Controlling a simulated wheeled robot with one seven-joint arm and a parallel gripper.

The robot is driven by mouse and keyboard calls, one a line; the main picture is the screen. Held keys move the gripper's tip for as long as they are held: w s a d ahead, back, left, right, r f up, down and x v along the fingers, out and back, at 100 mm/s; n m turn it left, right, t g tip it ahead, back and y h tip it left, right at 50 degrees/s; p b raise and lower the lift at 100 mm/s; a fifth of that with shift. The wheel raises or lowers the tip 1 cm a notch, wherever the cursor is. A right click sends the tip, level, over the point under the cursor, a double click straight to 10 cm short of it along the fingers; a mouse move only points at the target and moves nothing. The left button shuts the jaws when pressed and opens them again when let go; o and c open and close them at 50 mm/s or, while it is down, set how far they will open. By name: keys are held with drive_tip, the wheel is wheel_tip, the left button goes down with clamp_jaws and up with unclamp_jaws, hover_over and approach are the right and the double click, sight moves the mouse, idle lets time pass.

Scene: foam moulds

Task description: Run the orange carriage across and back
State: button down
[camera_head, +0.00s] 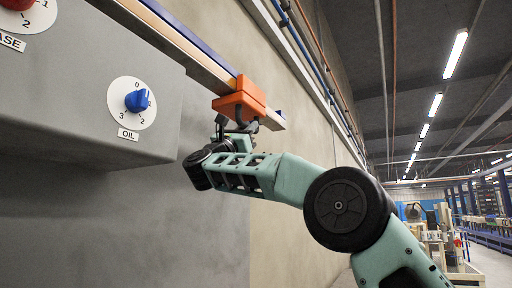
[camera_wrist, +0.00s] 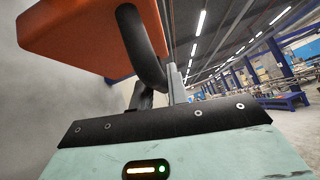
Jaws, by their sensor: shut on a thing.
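The orange carriage (camera_head: 240,97) sits on a wooden-coloured rail (camera_head: 188,50) fixed along the wall, close to the rail's near right end. A dark curved handle (camera_wrist: 143,48) hangs below the carriage. In the wrist view the carriage's orange underside (camera_wrist: 75,38) fills the upper left. My gripper (camera_head: 236,124) is directly under the carriage and shut on this handle. The fingers are partly hidden behind the handle in the wrist view, and small in the head view.
A grey box (camera_head: 75,95) on the left carries a blue knob (camera_head: 137,101) labelled OIL and a red knob (camera_head: 17,4) above it. Blue pipes (camera_head: 310,35) run along the wall above the rail. The hall on the right is open, with machines farther back.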

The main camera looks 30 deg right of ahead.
sight(238, 123)
drive_tip(key=s+a, duration=0.1)
drive_tip(key=a+b, duration=0.1)
drive_tip(key=s+a, duration=0.1)
drive_tip(key=a, duration=0.1)
drive_tip(key=shift+s+b, duration=0.3)
drive_tip(key=shift+b, duration=0.05)
drive_tip(key=c, duration=1.4)
unclamp_jaws()
drive_tip(key=shift+o, duration=0.2)
drive_tip(key=shift+f, duration=0.1)
drive_tip(key=b+v, duration=0.4)
drive_tip(key=v, duration=0.3)
drive_tip(key=shift+a+f, duration=0.1)
